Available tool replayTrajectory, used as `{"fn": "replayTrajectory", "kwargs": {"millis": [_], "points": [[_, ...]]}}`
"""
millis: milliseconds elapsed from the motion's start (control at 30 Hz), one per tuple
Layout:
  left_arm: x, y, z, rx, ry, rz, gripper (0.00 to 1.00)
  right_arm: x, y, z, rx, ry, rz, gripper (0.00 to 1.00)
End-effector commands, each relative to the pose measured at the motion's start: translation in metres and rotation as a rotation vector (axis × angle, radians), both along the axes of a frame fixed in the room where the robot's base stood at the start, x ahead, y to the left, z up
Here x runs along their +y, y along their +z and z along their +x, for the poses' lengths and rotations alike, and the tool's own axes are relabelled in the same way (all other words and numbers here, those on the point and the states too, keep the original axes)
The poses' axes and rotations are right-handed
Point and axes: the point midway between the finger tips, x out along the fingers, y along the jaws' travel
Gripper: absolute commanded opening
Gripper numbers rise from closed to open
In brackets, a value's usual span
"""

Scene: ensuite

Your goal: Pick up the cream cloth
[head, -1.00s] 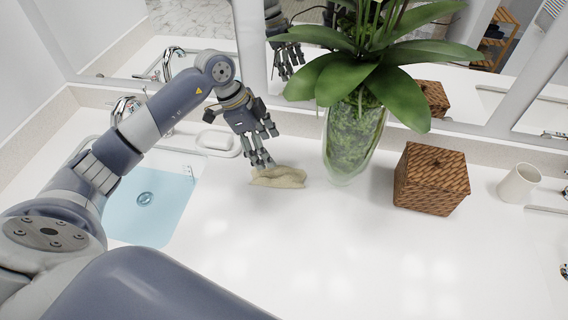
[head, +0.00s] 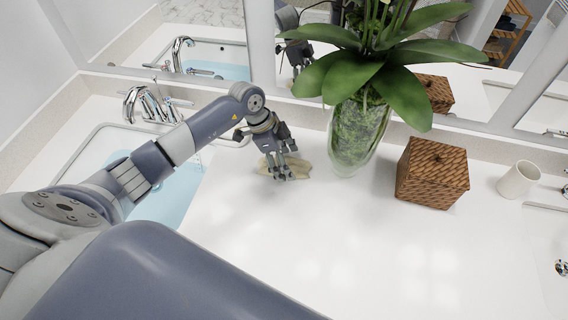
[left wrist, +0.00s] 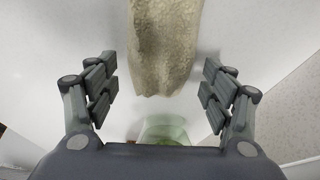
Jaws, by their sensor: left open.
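The cream cloth (head: 302,165) lies crumpled on the white counter, left of the glass vase, partly hidden by my left gripper in the head view. My left gripper (head: 284,176) is open and points down over it. In the left wrist view the cloth (left wrist: 163,45) stretches from the top edge down to between the open fingers of my left gripper (left wrist: 160,92), with a gap on both sides. I cannot tell how high the fingertips are above the counter. My right gripper is not in view.
A glass vase (head: 357,135) with a leafy plant stands just right of the cloth. A woven box (head: 432,174) and a white cup (head: 518,180) stand further right. A sink (head: 180,200) with a chrome faucet (head: 140,103) is at left. The front counter is clear.

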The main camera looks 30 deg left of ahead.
Motion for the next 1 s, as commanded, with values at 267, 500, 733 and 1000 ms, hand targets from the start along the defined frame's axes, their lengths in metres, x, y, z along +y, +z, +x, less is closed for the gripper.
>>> {"fn": "replayTrajectory", "kwargs": {"millis": [267, 500, 733, 1000], "points": [[0.0, 0.0, 0.0, 0.0, 0.0, 0.0, 0.31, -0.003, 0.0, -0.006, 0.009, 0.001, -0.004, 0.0], [0.0, 0.001, 0.0, 0.0, 0.0, 0.0, 0.31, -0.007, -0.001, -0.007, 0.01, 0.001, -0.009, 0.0], [0.001, 0.009, 0.001, -0.003, 0.0, 0.001, 0.31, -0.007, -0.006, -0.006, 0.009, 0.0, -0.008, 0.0], [0.007, 0.033, -0.019, 0.002, 0.0, 0.005, 0.31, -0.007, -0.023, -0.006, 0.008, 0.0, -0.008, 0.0]]}}
